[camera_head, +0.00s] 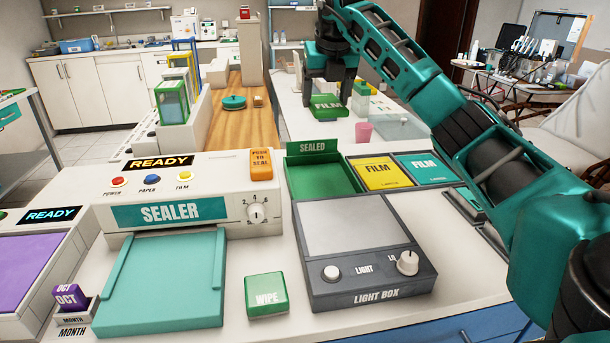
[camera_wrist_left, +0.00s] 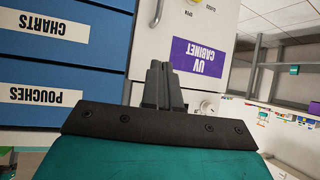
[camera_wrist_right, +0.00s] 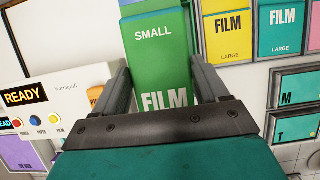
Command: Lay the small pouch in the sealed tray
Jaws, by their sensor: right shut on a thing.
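A small green pouch (camera_head: 328,106) marked FILM hangs in my right gripper (camera_head: 333,78), high over the counter behind the sealed tray. In the right wrist view the pouch (camera_wrist_right: 162,62), marked SMALL and FILM, sits between the two fingers of the right gripper (camera_wrist_right: 163,85), which is shut on it. The sealed tray (camera_head: 320,184) is an open green box with a SEALED label on its back wall, behind the light box; its visible floor looks empty. My left gripper (camera_wrist_left: 162,85) shows only in the left wrist view, fingers together and empty, before blue drawers.
The light box (camera_head: 365,250) stands in front of the tray, and the sealer (camera_head: 170,212) to its left. Yellow (camera_head: 378,172) and teal (camera_head: 425,168) large film packs lie right of the tray.

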